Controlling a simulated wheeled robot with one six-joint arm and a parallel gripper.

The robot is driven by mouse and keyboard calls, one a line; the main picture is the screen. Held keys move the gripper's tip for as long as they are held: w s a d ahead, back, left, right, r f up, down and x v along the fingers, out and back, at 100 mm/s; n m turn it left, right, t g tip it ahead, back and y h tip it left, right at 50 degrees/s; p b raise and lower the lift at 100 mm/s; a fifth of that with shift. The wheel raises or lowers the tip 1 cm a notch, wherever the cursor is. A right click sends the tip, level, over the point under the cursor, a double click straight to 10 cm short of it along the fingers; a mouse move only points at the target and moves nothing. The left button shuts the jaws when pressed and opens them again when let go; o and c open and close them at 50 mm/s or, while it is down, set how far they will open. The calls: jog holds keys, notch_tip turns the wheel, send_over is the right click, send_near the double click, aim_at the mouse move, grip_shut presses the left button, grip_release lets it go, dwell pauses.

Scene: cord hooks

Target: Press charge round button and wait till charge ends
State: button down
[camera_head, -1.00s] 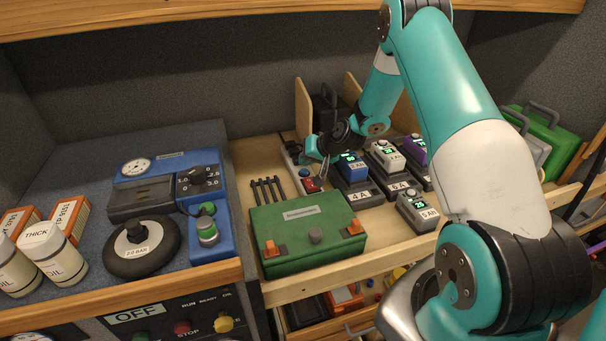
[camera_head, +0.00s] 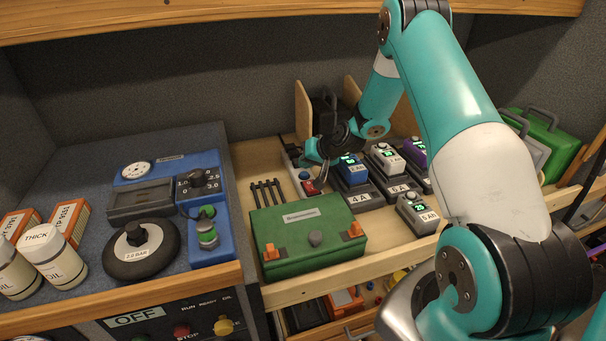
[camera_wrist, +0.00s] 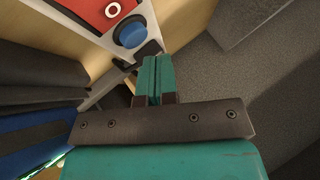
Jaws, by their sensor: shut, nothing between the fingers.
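A blue round button (camera_head: 304,175) sits on a white strip beside a red switch (camera_head: 311,187). In the wrist view the blue button (camera_wrist: 130,32) lies just ahead and left of my fingertips, with the red switch (camera_wrist: 105,11) beyond it. My gripper (camera_wrist: 156,62) is shut and empty, its teal fingers together, close to a dark part at the near end of the strip. Contact with the button is not seen. In the head view my gripper (camera_head: 318,162) hangs over the strip. A blue battery (camera_head: 352,170) with a lit display sits in the 4 A charger.
A white battery (camera_head: 388,156) sits in the 6 A charger, a purple one further right. A loose 5 Ah battery (camera_head: 417,214) stands in front. A wooden divider (camera_head: 303,108) stands behind the strip.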

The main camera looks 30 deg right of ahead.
aim_at(306, 173)
jog(key=shift+f, duration=0.1)
dwell(0.7)
jog(key=shift+f+b, duration=0.35)
jog(key=shift+b, duration=0.15)
jog(key=shift+f+b, duration=0.4)
dwell(0.5)
jog(key=shift+r, duration=0.15)
jog(key=shift+r+p, duration=0.45)
jog(key=shift+r, duration=0.25)
jog(key=shift+r+p, duration=1.45)
jog(key=shift+r, duration=1.1)
